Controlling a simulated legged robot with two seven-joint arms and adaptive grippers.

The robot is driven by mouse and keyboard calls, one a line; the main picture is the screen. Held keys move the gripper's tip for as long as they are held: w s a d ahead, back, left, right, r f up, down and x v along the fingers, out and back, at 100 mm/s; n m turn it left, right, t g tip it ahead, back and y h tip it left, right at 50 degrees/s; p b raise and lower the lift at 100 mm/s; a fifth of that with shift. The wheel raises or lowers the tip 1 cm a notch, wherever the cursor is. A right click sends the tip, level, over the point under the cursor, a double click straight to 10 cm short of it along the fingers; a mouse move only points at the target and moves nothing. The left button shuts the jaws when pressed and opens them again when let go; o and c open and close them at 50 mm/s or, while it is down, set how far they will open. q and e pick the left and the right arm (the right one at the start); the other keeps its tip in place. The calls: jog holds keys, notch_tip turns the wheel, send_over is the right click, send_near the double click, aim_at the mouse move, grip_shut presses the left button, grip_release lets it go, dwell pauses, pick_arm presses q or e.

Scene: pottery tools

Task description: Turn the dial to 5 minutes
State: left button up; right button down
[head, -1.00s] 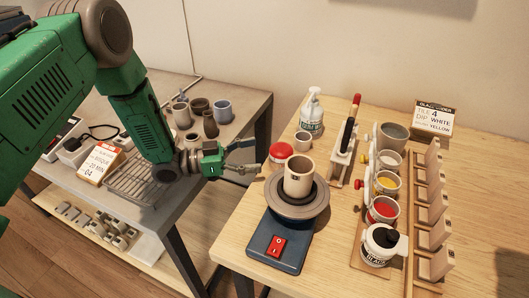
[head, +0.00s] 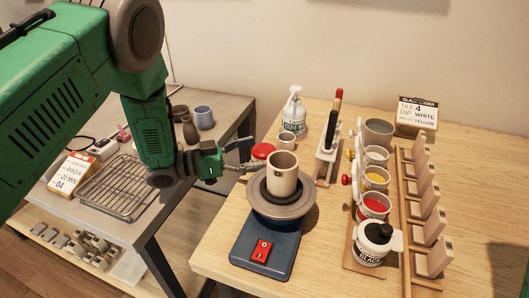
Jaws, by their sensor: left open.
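My left gripper (head: 243,156) reaches in from the left over the gap between the two tables, near the light wooden table's left edge. Its fingers are apart and point right. Nothing shows between them. A round red-topped item (head: 263,151) stands just beyond the fingertips, behind the beige cup; I cannot tell whether it is a dial or a lid. My right gripper is not in view.
A beige cup (head: 283,172) stands on a wheel (head: 297,208) with a blue base and red switch (head: 261,251). A soap bottle (head: 294,113), brush stand (head: 327,160) and glaze pots (head: 374,206) stand around. A wire rack (head: 117,186) lies on the grey table.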

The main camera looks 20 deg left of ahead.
aim_at(264, 151)
pick_arm(q)
jog(key=shift+x, duration=1.55)
jog(key=c, duration=1.2)
jog(key=shift+n+t+y+p, duration=0.5)
jog(key=shift+n+t, duration=0.1)
jog(key=shift+t, duration=0.1)
jog(key=o, duration=1.2)
jog(key=v, duration=0.7)
jog(key=shift+a+f, duration=0.15)
jog(key=shift+a, duration=0.15)
